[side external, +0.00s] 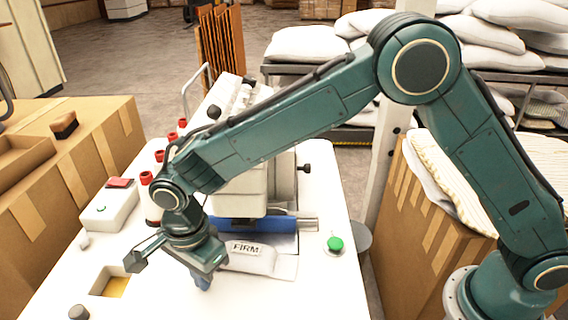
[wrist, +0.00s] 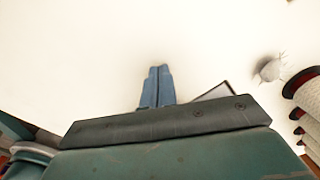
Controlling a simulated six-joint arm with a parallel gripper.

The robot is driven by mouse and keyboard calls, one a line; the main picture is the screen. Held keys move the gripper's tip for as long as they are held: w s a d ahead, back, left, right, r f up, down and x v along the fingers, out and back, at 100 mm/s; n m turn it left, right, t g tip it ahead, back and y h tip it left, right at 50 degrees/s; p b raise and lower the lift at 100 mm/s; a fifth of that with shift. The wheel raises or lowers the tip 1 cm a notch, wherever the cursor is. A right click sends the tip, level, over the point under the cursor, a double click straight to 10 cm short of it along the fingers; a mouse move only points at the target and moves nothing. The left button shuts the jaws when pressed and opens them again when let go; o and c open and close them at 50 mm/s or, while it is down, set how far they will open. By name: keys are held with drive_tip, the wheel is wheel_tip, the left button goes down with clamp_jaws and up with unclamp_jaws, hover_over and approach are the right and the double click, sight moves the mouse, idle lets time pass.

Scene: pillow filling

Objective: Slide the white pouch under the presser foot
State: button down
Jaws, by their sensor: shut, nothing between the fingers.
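The white pouch (side external: 252,262) lies on the white table in front of the sewing machine, with a label reading FIRM facing up. My wrist covers part of its left end. The white machine (side external: 240,180) stands just behind the pouch, with a blue part (side external: 262,224) and a metal plate low on it. I cannot make out the presser foot, nor whether the pouch reaches under it. My gripper (side external: 203,282) points down at the pouch's front left. Its blue fingers are together and empty, also in the wrist view (wrist: 157,72), over a plain white surface.
A green button (side external: 335,244) is on the table to the right. A control box with a red switch (side external: 119,183) and a square opening (side external: 108,281) lie to the left. Red-topped spools (side external: 147,178) stand behind my wrist. The table's front right is clear.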

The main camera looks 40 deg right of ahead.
wheel_tip(320, 180, up, 10)
drive_tip(key=shift+a, duration=0.4)
drive_tip(key=shift+s+r, duration=0.1)
wheel_tip(320, 180, up, 11)
drive_tip(key=s+d+r+m+y, duration=0.15)
drive_tip(key=d+m, duration=0.25)
drive_tip(key=d, duration=1)
drive_tip(key=s+d+f+m+t+y, duration=0.1)
drive_tip(key=s+d+f+m, duration=0.15)
drive_tip(key=s+d, duration=0.5)
wheel_tip(320, 180, down, 10)
drive_tip(key=m, duration=0.1)
drive_tip(key=shift+w+d+f, duration=0.15)
drive_tip(key=shift+d+f, duration=0.05)
drive_tip(key=shift+d, duration=0.15)
